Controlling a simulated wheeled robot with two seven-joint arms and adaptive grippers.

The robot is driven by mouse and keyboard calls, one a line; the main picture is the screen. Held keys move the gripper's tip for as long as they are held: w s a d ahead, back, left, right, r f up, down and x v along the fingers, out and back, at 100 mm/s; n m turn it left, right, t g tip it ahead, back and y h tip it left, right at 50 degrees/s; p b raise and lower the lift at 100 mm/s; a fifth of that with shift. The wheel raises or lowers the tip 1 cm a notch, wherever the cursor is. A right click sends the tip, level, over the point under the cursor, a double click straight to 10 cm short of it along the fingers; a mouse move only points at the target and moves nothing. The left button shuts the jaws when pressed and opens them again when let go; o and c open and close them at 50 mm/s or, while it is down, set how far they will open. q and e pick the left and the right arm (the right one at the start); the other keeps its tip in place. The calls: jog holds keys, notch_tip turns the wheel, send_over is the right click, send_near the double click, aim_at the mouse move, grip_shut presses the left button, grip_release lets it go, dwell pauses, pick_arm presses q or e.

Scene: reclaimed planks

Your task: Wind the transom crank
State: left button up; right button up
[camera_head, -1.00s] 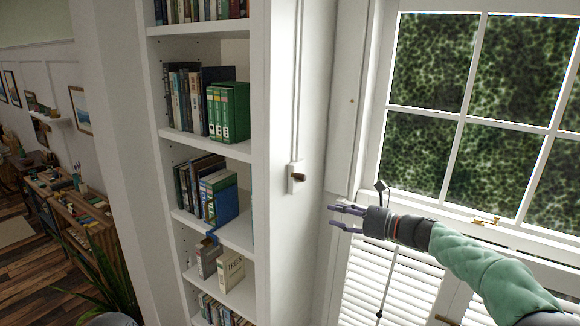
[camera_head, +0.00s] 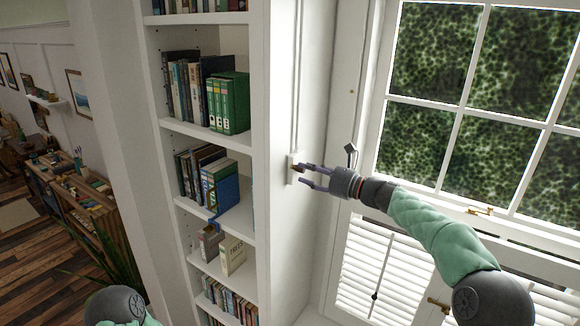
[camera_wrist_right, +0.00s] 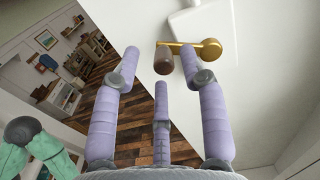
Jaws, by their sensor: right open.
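The transom crank (camera_head: 296,167) is mounted on a white plate on the side wall right of the bookcase. In the right wrist view its brass arm (camera_wrist_right: 186,45) runs from a round brass hub on the right to a dark brown knob (camera_wrist_right: 163,61). My right gripper (camera_head: 304,174) is open, with its fingertips close by the crank and partly covering it in the head view. In the right wrist view the knob shows between the spread purple fingers (camera_wrist_right: 148,62), nearer the right finger. I cannot tell whether they touch. My left gripper is not in view.
A white bookcase (camera_head: 260,120) with several shelves of books stands left of the crank. A paned window (camera_head: 445,200) with brass latches and white shutters (camera_head: 385,275) lies to the right. A thin rod with a dark diamond-shaped end (camera_head: 351,148) stands near my right wrist.

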jog(key=shift+w+a, duration=0.2)
jog(key=shift+a, duration=0.1)
jog(key=shift+c, duration=0.3)
grip_shut()
